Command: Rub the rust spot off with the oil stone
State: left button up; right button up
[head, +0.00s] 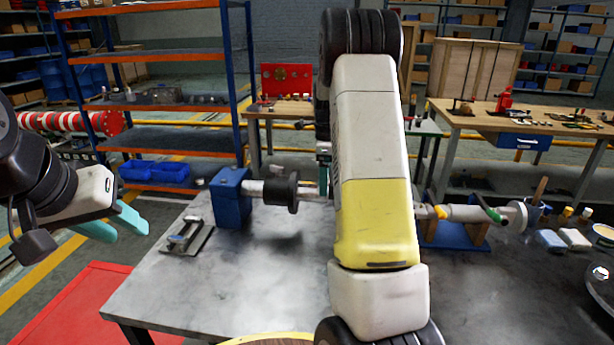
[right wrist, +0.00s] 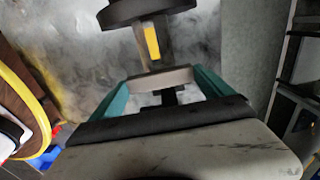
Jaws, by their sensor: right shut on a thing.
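My right gripper (right wrist: 160,82) is shut on a grey-brown block, likely the oil stone (right wrist: 158,76), held crosswise between its teal fingers. Beyond the stone in the right wrist view is a dark disc (right wrist: 150,9) with a narrow grey part carrying a yellow strip (right wrist: 151,42). I cannot tell whether the stone touches anything. In the head view a shaft with a black collar (head: 280,193) runs from a blue block (head: 231,196) behind my right arm, which hides its middle. I cannot make out the rust spot. My left gripper (head: 116,224) is open and empty at the left.
The grey metal table (head: 230,285) has free room at its front left. A small metal fixture (head: 187,236) lies near its left edge. A blue cradle (head: 453,235), cloths (head: 574,239) and small bottles (head: 565,215) stand at the right. Shelving (head: 160,60) stands behind.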

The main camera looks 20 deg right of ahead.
jog(key=shift+w+d, duration=0.35)
jog(key=shift+w, duration=0.25)
jog(key=shift+s+a+r, duration=0.1)
jog(key=shift+s+a, duration=0.2)
jog(key=shift+s, duration=0.25)
jog(key=shift+s+a, duration=0.25)
jog(key=shift+s, duration=0.25)
jog(key=shift+w+d, duration=0.3)
jog(key=shift+w, duration=0.25)
jog(key=shift+w+d, duration=0.25)
jog(key=shift+w, duration=0.25)
jog(key=shift+s+a+f, duration=0.1)
jog(key=shift+s+a, duration=0.2)
jog(key=shift+s, duration=0.25)
jog(key=shift+s+a+f, duration=0.1)
jog(key=shift+s+a, duration=0.15)
jog(key=shift+s, duration=0.3)
